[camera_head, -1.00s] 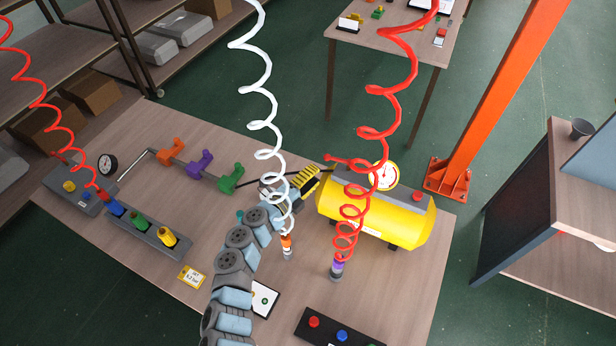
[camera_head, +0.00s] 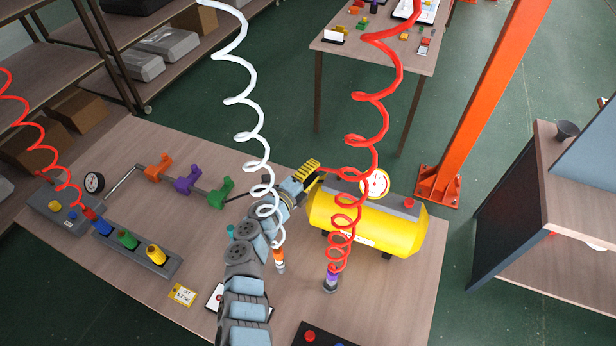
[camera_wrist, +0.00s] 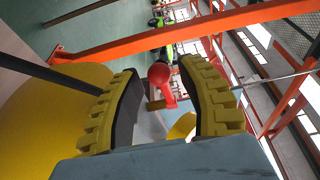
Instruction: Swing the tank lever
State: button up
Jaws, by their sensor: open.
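The yellow tank (camera_head: 375,228) lies on the bench right of my gripper, with a grey strip and a round gauge (camera_head: 375,183) on top. The red tank lever (camera_head: 336,169) is at its left end, mostly hidden by my gripper and a red hose. In the wrist view the lever's red ball knob (camera_wrist: 159,75) shows between and beyond the yellow fingers, above a red stem. My gripper (camera_head: 314,170) is open and empty. Its spread fingers (camera_wrist: 160,68) point at the knob; I cannot tell whether either touches it. The tank's yellow side (camera_wrist: 50,115) fills the lower left.
A white coiled hose (camera_head: 243,100) hangs in front of my arm, and a red coiled hose (camera_head: 375,95) before the tank. A rack with orange, purple and green handles (camera_head: 187,184) stands left. An orange post (camera_head: 490,100) rises behind the tank.

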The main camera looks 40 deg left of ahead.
jog(key=shift+w+a+f, duration=0.1)
jog(key=shift+w, duration=0.5)
grip_shut()
jog(key=shift+s, duration=0.1)
jog(key=shift+s+d, duration=0.35)
jog(key=shift+s+d+p, duration=0.35)
jog(key=shift+s+p, duration=0.05)
jog(key=shift+s, duration=0.05)
jog(key=shift+d, duration=0.1)
